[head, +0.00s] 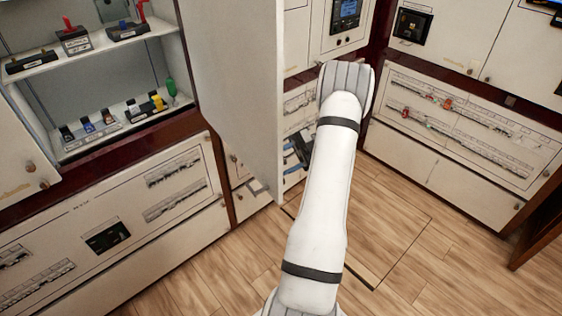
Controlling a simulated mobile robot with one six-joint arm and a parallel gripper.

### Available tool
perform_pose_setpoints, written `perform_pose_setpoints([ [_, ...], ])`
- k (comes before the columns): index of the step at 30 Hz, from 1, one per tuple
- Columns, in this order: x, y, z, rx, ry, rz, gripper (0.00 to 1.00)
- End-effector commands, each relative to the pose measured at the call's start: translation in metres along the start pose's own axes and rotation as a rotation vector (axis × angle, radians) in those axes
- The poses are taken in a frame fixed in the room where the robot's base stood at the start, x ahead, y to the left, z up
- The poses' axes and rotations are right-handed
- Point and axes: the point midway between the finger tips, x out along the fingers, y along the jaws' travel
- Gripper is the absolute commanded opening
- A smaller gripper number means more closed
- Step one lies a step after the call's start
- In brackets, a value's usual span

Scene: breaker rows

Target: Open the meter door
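A tall plain white door (235,85) stands swung out from the cabinet wall, beside an open shelved compartment at the left. I see no label on it, so I cannot tell if it is the meter door. My white arm reaches up across the middle of the view. My gripper (297,153), dark with blue parts, shows just right of the door's free edge, partly hidden behind my arm. I cannot tell if it touches the door or whether its fingers are apart. A blue-screened meter (346,12) sits in a panel at the top.
The open compartment's shelf (95,52) holds several small switches, some with red levers. White breaker-row panels (450,110) line the right wall, and another panel (110,230) lies at lower left. A dark square switch (411,25) is at upper right. The wooden floor (400,230) is clear.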

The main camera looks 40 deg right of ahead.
Motion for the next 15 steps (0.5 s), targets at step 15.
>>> perform_pose_setpoints([
  [15, -0.0093, -0.0031, 0.0080, -0.068, -0.094, 0.044, 0.45],
])
